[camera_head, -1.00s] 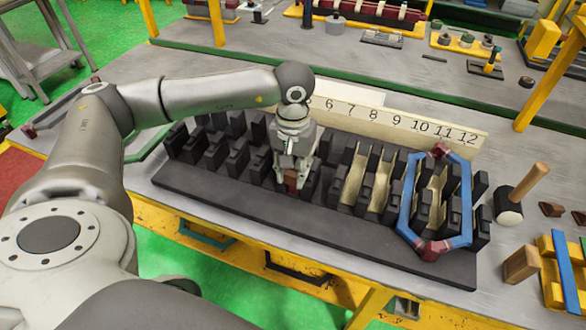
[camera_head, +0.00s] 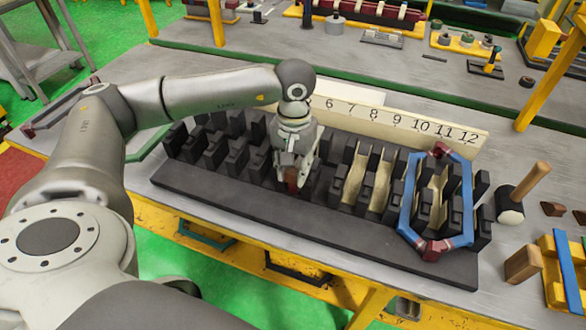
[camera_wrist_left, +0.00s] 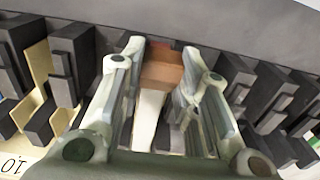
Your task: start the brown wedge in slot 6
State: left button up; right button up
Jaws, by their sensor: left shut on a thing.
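The brown wedge (camera_head: 291,186) is between the fingers of my left gripper (camera_head: 291,178), low among the dark teeth of the stator block (camera_head: 330,231). In the left wrist view the wedge (camera_wrist_left: 162,70) shows as a brown block between the two fingertips of my left gripper (camera_wrist_left: 165,72), which are shut on it. A pale strip (camera_wrist_left: 148,118) lies between the fingers below the wedge in that picture. The number 6 (camera_head: 329,103) shows on the label board behind the teeth. The gripper hides the slot under it, so I cannot tell whether the wedge has entered it.
A blue coil (camera_head: 407,205) with dark red ends stands over the teeth at the right. Cream liners (camera_head: 381,184) sit in slots left of it. A mallet (camera_head: 523,193) and wooden blocks (camera_head: 522,264) lie at the right. The numbered board (camera_head: 400,113) runs close behind the teeth.

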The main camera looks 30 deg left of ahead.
aim_at(295, 169)
pick_arm(q)
jog(key=shift+w+a, duration=0.1)
jog(key=shift+w, duration=0.15)
jog(key=o, duration=1.1)
jog(key=shift+w+r, duration=0.1)
notch_tip(295, 169, up, 12)
